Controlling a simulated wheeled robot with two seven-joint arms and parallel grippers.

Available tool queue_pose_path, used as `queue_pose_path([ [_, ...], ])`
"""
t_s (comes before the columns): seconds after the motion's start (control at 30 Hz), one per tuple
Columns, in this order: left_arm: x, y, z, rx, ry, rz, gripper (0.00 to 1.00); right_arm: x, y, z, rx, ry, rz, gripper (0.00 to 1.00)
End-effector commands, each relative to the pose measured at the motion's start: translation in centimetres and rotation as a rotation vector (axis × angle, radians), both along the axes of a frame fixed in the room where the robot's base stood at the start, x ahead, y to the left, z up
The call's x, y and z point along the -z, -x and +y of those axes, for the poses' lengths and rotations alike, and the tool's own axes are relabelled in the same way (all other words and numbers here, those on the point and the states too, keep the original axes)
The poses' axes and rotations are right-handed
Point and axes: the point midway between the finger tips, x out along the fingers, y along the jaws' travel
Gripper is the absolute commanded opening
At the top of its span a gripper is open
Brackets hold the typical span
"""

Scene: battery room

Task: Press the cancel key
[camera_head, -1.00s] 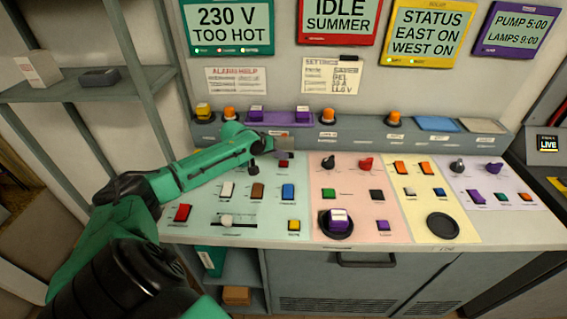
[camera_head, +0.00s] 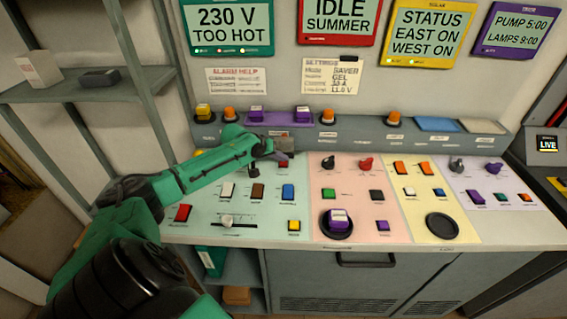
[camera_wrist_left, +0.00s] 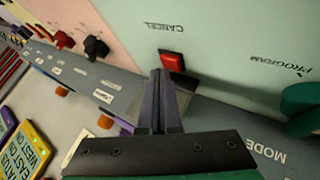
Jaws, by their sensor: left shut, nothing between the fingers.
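The cancel key (camera_wrist_left: 172,61) is a small red key on the pale green panel. It sits beside the printed word CANCEL in the left wrist view. My left gripper (camera_wrist_left: 158,74) is shut and empty, with its dark fingertips right at the edge of the key. I cannot tell whether they touch it. In the head view my left gripper (camera_head: 284,153) is over the back right part of the green panel and hides most of the key there. My right gripper is not in view.
The grey ledge (camera_head: 360,135) with lamps and buttons runs behind the panels. White (camera_head: 227,189), brown (camera_head: 258,191) and blue (camera_head: 288,191) keys lie in front of my gripper. A metal shelf (camera_head: 120,90) stands at left.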

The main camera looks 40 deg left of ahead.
Motion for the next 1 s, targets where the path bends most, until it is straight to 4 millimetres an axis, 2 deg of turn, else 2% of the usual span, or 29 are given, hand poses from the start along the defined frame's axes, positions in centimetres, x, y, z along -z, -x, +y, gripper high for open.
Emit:
queue_pose_path([
  [1.0,1.1,0.0,0.0,0.001,0.000,0.002,0.00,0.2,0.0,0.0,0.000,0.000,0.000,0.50],
])
